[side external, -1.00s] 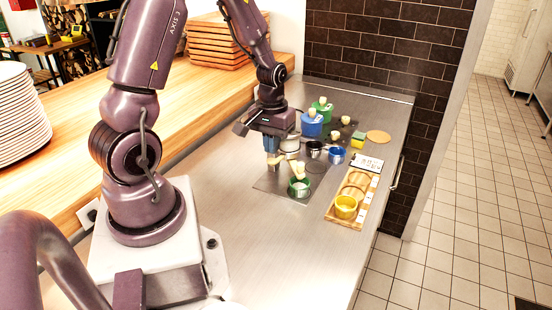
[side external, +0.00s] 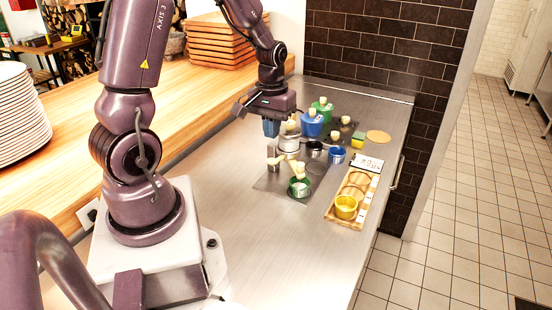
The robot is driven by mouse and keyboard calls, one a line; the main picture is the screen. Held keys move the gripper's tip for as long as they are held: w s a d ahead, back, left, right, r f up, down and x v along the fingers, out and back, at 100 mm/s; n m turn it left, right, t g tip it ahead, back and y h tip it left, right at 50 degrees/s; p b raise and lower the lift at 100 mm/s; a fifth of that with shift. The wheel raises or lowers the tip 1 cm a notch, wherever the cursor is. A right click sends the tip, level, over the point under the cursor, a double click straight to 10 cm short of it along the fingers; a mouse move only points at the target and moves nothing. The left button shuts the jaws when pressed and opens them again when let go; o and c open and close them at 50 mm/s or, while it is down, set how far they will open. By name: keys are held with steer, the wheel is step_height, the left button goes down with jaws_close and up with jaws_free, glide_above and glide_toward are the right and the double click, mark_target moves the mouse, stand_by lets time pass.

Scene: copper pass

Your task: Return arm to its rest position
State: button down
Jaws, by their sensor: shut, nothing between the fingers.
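My gripper (side external: 271,128) is in the side external view, above the far middle of the steel counter (side external: 240,225). It points down, its fingers are together, and nothing shows between them. It hangs above and a little left of the group of small pots. A grey upright piece (side external: 271,158) stands below it, apart from the fingers. A green pot (side external: 299,187) with pale pieces in it stands in front, to the right. Part of the area behind the gripper is hidden by my arm.
Blue pots (side external: 337,155), a dark pot (side external: 314,149) and a green lidded pot (side external: 322,107) stand behind. The front counter is clear.

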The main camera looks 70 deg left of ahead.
steer(key=shift+r, duration=0.45)
steer(key=s+d+r+m+t, duration=0.2)
steer(key=s+d+r+m, duration=0.1)
steer(key=d+r, duration=0.5)
steer(key=s+d+r+m+t, duration=0.3)
steer(key=d+r+m, duration=0.3)
steer(key=d+r, duration=0.2)
steer(key=shift+s+d+r+t, duration=0.3)
steer(key=shift+s+d, duration=0.45)
steer(key=shift+d, duration=0.2)
